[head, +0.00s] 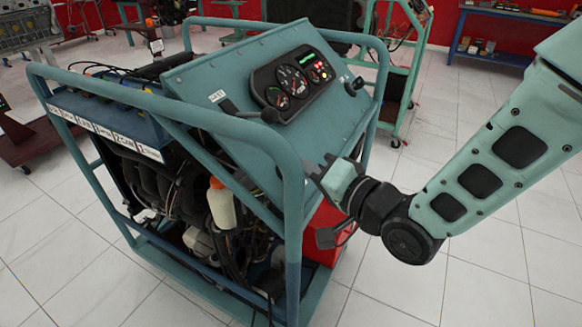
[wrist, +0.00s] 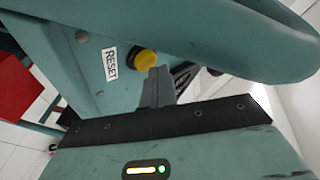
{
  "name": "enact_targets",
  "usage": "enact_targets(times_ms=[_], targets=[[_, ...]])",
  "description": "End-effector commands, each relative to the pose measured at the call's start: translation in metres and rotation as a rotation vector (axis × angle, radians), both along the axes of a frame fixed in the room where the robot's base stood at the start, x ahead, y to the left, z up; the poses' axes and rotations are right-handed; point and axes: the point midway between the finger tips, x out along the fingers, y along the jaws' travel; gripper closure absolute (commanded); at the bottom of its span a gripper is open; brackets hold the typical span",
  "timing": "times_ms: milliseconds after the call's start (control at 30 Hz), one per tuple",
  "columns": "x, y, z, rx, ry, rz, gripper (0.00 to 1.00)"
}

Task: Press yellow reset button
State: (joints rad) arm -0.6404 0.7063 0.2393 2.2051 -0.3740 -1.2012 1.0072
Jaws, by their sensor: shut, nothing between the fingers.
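The yellow reset button (wrist: 145,61) sits on the teal panel in the wrist view, beside a white label reading RESET (wrist: 110,63). My gripper (wrist: 155,74) is shut and empty, with its fingertips right at the lower right edge of the button. I cannot tell whether they touch it. In the head view my gripper (head: 327,165) reaches to the right side of the engine trainer (head: 290,140), close under its control panel. The button is hidden there.
The trainer's teal tube frame (head: 292,200) runs close by my gripper; a thick tube (wrist: 240,35) crosses above it in the wrist view. A gauge cluster (head: 291,83) and a lever (head: 252,112) sit on the panel. A red box (head: 325,235) is below. Tiled floor lies free in front.

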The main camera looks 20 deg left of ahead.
Motion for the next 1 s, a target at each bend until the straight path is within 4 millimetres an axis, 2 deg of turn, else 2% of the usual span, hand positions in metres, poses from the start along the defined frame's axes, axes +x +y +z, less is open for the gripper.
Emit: enact_targets(times_ms=[1000], targets=[[0.0005, 0.0052, -0.0068, -0.002, 0.001, 0.000, 1.00]])
